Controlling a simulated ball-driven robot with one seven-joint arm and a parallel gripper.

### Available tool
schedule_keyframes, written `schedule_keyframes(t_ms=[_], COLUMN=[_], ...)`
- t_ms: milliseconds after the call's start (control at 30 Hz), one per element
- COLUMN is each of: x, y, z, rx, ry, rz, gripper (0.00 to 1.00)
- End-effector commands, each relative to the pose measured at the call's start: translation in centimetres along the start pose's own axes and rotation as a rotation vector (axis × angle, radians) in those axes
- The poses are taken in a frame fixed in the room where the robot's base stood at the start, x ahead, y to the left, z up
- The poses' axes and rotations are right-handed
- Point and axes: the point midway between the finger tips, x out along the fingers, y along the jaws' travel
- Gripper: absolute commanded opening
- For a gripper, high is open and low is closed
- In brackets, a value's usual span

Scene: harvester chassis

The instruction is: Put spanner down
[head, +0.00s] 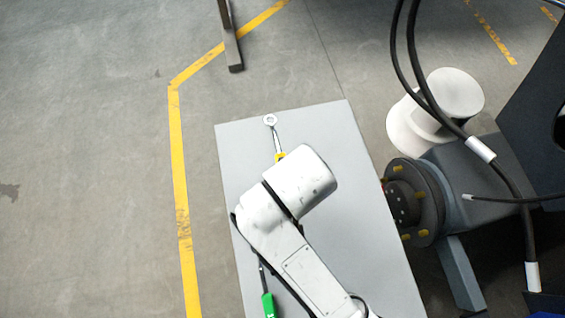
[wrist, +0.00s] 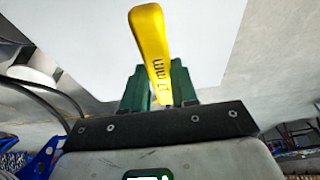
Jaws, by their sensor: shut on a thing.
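The spanner has a yellow handle and a silver ring end (head: 270,121). In the head view it shows above the grey table top, its ring end pointing to the far edge, and my white arm hides the rest. In the wrist view the yellow handle (wrist: 151,38), marked with a size in mm, stands between the green fingers of my gripper (wrist: 160,88), which is shut on it. My fingers are hidden in the head view. I cannot tell whether the spanner touches the table (head: 240,150).
A green-handled tool (head: 269,304) lies on the table, left of my forearm. The harvester chassis with a dark wheel hub (head: 413,203) and black hoses (head: 413,50) stands close on the right. The table's far left and right-hand strip are bare.

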Motion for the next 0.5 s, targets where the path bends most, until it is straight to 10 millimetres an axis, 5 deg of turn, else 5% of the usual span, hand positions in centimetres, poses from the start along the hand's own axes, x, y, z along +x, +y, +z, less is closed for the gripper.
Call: schedule_keyframes(t_ms=[233, 500], x=[4.9, 7.2], y=[0.4, 0.5], z=[-2.5, -3.5], rx=[0.000, -0.001], ry=[-0.001, 0.000], rz=[0.001, -0.001], gripper=[0.00, 0.00])
